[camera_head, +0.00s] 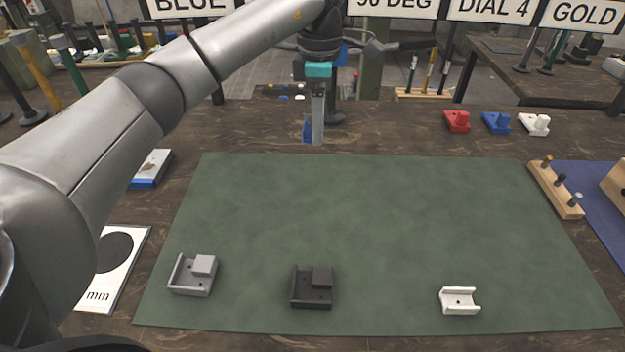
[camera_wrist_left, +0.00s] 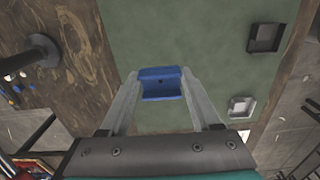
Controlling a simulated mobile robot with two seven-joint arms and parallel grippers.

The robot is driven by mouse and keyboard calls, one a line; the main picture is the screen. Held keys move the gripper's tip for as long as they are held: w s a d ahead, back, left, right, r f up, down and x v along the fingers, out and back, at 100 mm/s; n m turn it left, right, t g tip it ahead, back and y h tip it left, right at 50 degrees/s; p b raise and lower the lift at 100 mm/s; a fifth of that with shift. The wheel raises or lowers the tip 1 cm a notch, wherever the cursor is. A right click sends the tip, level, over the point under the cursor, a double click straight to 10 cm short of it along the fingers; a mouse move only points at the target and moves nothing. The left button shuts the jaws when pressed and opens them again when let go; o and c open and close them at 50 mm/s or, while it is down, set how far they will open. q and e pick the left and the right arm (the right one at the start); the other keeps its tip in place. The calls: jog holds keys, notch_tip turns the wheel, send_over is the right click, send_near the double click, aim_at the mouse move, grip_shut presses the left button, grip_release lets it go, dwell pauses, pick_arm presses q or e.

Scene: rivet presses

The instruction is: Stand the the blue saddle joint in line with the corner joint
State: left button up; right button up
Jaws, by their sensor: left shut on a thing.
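My left gripper (camera_head: 317,143) is shut on the blue saddle joint (camera_head: 307,130) and holds it beyond the far edge of the green mat. In the left wrist view the blue saddle joint (camera_wrist_left: 160,83), a U-shaped channel, sits between the two fingertips (camera_wrist_left: 160,84). Near the front of the mat are a grey joint (camera_head: 193,275) and a black joint (camera_head: 312,288), each with a raised corner block, and a white saddle joint (camera_head: 460,300) at right. Which one the task calls the corner joint is not marked. My right gripper is not in view.
The green mat (camera_head: 370,220) is clear in its middle and far part. Red (camera_head: 457,121), blue (camera_head: 497,123) and white (camera_head: 535,124) parts stand at back right. A wooden peg rack (camera_head: 556,190) lies by the mat's right edge. A white card (camera_head: 118,268) lies at left.

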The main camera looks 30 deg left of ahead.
pick_arm(q)
jog(key=b, duration=0.1)
send_near(317, 187)
notch_tip(317, 187, down, 2)
jog(key=shift+b, duration=0.5)
jog(key=shift+f+b, duration=0.5)
jog(key=shift+f, duration=1.7)
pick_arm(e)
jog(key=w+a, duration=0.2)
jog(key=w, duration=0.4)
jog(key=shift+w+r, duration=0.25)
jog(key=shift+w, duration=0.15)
pick_arm(q)
jog(key=shift+f, duration=0.2)
jog(key=o, duration=1.3)
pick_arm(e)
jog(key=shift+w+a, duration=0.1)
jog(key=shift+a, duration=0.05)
pick_arm(q)
jog(key=shift+r, duration=0.1)
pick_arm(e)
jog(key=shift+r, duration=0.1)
